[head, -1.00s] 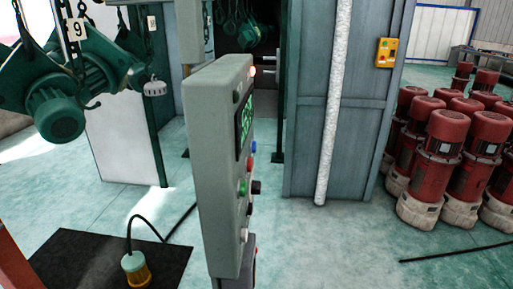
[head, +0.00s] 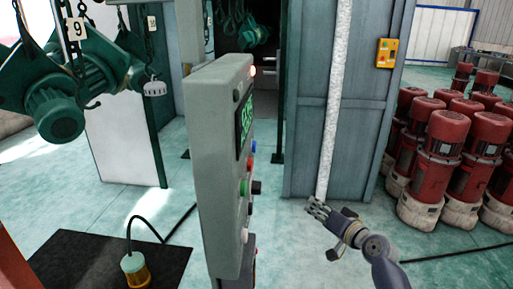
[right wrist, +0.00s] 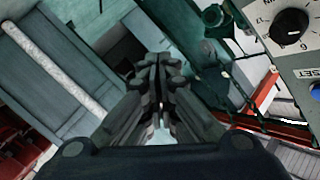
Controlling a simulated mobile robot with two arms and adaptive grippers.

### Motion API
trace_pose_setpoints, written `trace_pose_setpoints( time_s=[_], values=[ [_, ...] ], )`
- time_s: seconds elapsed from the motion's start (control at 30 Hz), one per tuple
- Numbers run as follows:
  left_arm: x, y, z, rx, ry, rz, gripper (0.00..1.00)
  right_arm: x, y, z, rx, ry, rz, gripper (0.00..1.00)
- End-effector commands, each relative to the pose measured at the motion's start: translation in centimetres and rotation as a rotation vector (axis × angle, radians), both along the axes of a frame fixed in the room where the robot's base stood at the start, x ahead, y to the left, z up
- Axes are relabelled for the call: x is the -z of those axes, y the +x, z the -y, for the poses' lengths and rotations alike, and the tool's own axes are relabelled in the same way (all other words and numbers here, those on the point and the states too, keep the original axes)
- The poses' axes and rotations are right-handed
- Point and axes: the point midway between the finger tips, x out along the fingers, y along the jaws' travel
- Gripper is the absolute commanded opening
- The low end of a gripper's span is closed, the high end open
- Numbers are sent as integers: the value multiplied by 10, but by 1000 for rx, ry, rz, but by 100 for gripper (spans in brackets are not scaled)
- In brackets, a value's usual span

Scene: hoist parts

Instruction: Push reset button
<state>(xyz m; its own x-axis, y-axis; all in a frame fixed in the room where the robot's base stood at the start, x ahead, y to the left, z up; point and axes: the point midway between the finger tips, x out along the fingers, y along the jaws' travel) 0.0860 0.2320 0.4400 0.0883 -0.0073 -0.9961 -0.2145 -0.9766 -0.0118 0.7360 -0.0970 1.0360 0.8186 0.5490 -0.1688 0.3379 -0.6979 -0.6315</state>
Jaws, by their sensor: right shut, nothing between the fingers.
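The grey control panel (head: 212,170) stands upright in the middle of the head view, seen nearly edge-on. Its face, turned right, carries a lit green display, a blue button (head: 253,146), a red button, a green button, a black knob (head: 256,187) and a white button. In the right wrist view the panel (right wrist: 268,52) is at the right edge, with the black knob (right wrist: 292,27) and a blue button (right wrist: 315,90) partly cut off beside a label reading "SET". My right gripper (head: 318,208) is shut and empty, right of the panel and apart from it. My left gripper is out of view.
A blue-grey cabinet (head: 305,130) with a white pipe (head: 333,110) stands behind. Several red motors (head: 440,150) are at the right. A green hoist (head: 60,95) hangs at the left. Floor right of the panel is open.

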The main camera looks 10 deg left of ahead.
Motion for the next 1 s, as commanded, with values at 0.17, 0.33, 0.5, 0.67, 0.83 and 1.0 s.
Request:
trace_pose_setpoints(
  time_s=[0.17, 0.33, 0.5, 0.67, 0.83, 1.0],
  values=[
    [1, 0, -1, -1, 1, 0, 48, -114, 0, -20, -91, 91, 150, 0],
    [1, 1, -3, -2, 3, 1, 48, -181, -12, -32, -159, 140, 239, 0],
    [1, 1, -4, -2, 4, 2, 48, -206, -19, -37, -189, 157, 274, 0],
    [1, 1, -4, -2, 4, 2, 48, -208, -20, -37, -191, 159, 277, 0],
    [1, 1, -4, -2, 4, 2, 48, -208, -20, -37, -190, 160, 276, 0],
    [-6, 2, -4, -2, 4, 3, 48, -210, -20, -45, -191, 161, 276, 0]
  ],
)
